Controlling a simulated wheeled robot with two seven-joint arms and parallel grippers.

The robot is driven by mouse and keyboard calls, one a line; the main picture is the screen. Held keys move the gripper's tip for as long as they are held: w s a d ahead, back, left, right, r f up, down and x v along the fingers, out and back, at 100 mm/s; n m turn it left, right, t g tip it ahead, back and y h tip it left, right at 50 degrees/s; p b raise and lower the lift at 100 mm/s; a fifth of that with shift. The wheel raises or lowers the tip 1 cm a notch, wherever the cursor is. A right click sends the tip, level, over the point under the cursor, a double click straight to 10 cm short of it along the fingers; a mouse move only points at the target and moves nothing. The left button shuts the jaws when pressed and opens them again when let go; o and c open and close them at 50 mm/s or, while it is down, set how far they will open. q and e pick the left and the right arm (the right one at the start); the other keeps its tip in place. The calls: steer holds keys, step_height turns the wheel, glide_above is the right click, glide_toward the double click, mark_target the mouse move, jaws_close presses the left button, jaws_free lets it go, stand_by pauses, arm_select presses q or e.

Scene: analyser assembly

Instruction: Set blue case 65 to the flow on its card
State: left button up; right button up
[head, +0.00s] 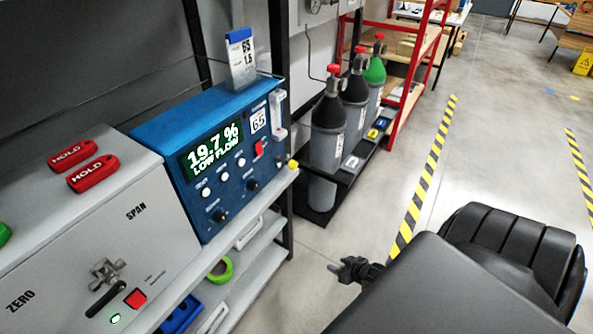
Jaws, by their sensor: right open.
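The blue case 65 (232,178) stands on the bench at the left, and its display (213,150) reads "19.7 %" and "LOW FLOW". A white card (241,62) with a blue top stands upright on the case and reads "65" and "1.5". The front has black knobs (252,185), several white buttons and a red switch (258,148). A clear flow tube (278,112) is at its right edge; its reading is too small to tell. My right gripper (352,270) is open and empty, to the right of the case and apart from it. My left gripper is out of view.
A grey case (95,240) with "ZERO" and "SPAN" marks stands left of the blue case, with red HOLD tags (92,172) on top. Gas cylinders (328,130) stand in a rack behind. Green tape (220,270) lies on a lower shelf.

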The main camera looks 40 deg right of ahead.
steer(key=w+d+r+t+b, duration=0.3)
steer(key=w+d+r, duration=0.2)
steer(key=w+r, duration=0.2)
steer(key=n+t+y+b, duration=0.4)
steer(key=t+y+b, duration=0.1)
steer(key=y+b, duration=0.1)
glide_toward(296, 166)
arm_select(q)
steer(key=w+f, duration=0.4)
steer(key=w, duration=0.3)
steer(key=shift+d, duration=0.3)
arm_select(e)
steer(key=shift+m, duration=0.3)
steer(key=x, duration=0.9)
steer(key=c, duration=1)
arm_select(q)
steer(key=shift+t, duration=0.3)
